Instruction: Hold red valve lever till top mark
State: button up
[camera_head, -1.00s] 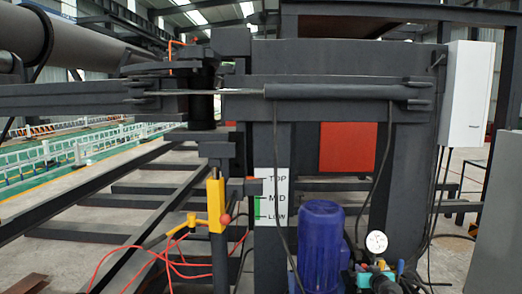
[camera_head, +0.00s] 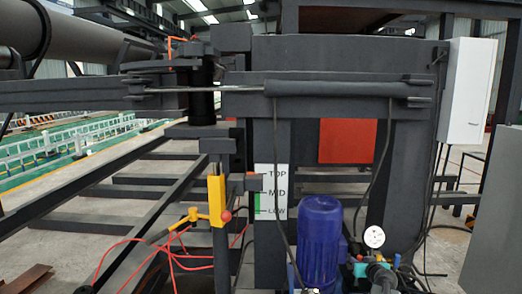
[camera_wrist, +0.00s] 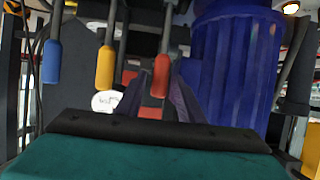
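The red valve lever (camera_wrist: 161,76) hangs in the middle of the wrist view, beside a yellow lever (camera_wrist: 105,68) and a blue lever (camera_wrist: 52,62). The white scale board (camera_head: 272,190) reads TOP, MID and LOW in the head view. A green bar shows on it between about MID and LOW. A dark block with an orange tip is beside the board near TOP.
A blue motor (camera_head: 321,240) stands at the lower middle, with a round white gauge (camera_head: 374,237) to its right. A yellow jack (camera_head: 217,200) with red hoses stands left of the board. Black cables hang in front. A white box (camera_head: 466,90) is at right.

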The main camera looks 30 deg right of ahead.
jog(key=b+v, duration=0.3)
jog(key=v, duration=0.5)
jog(key=shift+s+a, duration=0.25)
jog(key=shift+s, duration=0.1)
jog(key=shift+w+r, duration=0.1)
